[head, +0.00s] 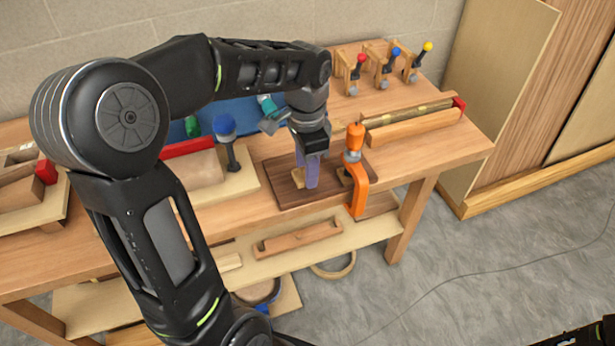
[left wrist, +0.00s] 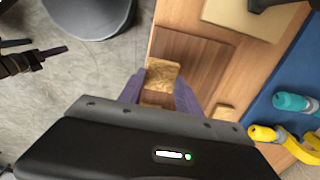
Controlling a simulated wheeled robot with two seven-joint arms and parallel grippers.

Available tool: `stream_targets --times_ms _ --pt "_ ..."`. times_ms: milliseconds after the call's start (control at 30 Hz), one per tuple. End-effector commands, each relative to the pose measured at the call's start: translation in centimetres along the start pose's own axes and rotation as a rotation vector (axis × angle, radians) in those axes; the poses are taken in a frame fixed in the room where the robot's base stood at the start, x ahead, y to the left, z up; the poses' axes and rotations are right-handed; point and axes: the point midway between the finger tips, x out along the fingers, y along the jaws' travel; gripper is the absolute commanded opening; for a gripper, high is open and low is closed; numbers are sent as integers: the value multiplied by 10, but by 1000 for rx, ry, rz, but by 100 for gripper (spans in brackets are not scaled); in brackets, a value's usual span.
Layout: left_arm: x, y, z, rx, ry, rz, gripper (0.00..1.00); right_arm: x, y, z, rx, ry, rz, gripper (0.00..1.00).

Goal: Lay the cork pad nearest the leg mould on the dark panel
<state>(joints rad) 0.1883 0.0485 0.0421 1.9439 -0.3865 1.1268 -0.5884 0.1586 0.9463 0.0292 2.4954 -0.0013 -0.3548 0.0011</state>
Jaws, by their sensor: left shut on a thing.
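My left gripper (head: 310,183) has purple fingers and is shut on a small cork pad (head: 298,180), low over the dark panel (head: 284,196). In the left wrist view the cork pad (left wrist: 162,72) shows between the fingertips (left wrist: 161,88), with the dark panel (left wrist: 192,52) beside it. I cannot tell whether the pad touches the panel. A second cork pad (head: 346,174) is at the panel's right end by the orange clamp; a small cork piece (left wrist: 225,112) shows in the left wrist view. I cannot tell which wooden form is the leg mould. A dark part of my right arm shows at the lower right corner.
An orange clamp (head: 357,180) stands at the panel's right end. A wooden form with a red end (head: 415,124) lies behind it. Several small clamps (head: 385,66) stand at the back. The front table edge is close.

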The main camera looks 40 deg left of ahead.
Motion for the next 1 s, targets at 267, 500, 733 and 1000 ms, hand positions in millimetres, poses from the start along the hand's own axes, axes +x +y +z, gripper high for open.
stream_targets --times_ms 267,500,733,1000 --pt "3 0 0 0 -1 1 3 0 0 0 0 0 0 36" --pt "33 0 0 2 -2 1 3 -2 -1 0 0 0 0 36" --pt "37 0 0 2 0 0 3 -2 -1 0 0 0 0 36" --pt "40 0 0 1 0 0 44 0 0 0 0 0 0 36"
